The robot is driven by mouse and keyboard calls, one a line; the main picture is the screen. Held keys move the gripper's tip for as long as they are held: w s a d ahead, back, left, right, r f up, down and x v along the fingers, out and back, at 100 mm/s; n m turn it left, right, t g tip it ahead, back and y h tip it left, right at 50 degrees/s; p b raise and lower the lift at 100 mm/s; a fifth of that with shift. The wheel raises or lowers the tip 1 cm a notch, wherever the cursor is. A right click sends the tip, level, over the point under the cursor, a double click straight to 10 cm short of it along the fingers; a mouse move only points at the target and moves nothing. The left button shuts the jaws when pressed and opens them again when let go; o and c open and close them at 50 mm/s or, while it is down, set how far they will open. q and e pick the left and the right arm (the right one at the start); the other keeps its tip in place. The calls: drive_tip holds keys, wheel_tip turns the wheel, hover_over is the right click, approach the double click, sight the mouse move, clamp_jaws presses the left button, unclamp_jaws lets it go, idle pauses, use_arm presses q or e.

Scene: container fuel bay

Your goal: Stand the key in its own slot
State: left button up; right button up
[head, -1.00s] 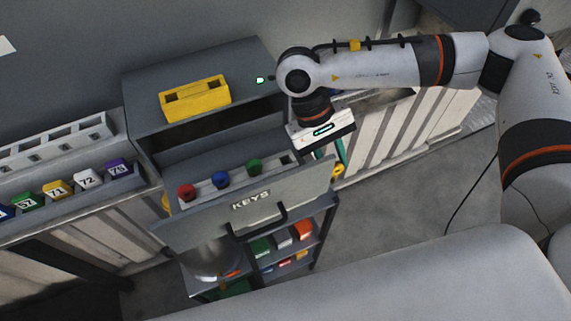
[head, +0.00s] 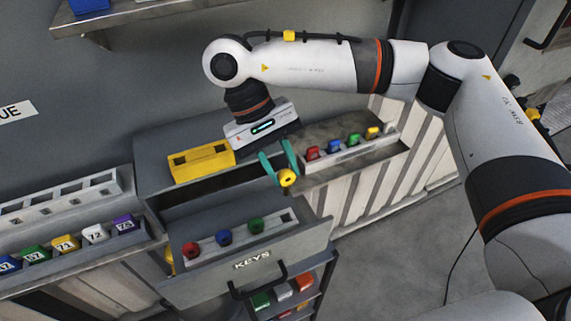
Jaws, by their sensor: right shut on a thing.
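My right gripper (head: 279,170) is shut on the yellow key (head: 288,178), which shows a round yellow head with a dark centre below the teal fingers. It hangs in the air behind the right end of the open drawer marked KEYS (head: 300,250). In the drawer, a pale slotted rail (head: 240,234) holds a red key (head: 191,250), a blue key (head: 224,238) and a green key (head: 256,226). A dark empty slot (head: 286,216) shows at the rail's right end. The key's lower part cannot be made out. My left gripper is not in view.
A yellow block (head: 201,162) with openings sits on the grey cabinet top. A ledge at right holds several coloured blocks (head: 334,146). At left are numbered tags (head: 65,244) and an empty white rack (head: 60,200). Below the drawer is a shelf with coloured items (head: 283,290).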

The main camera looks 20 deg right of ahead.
wheel_tip(320, 180, down, 4)
drive_tip(key=shift+f+b, duration=0.1)
drive_tip(key=shift+b, duration=0.5)
wheel_tip(320, 180, down, 3)
drive_tip(key=shift+r+b, duration=0.15)
drive_tip(key=shift+b, duration=0.9)
drive_tip(key=shift+b, duration=0.35)
drive_tip(key=shift+f+b, duration=0.6)
drive_tip(key=shift+b, duration=0.3)
drive_tip(key=shift+f+b, duration=0.65)
drive_tip(key=shift+b, duration=0.2)
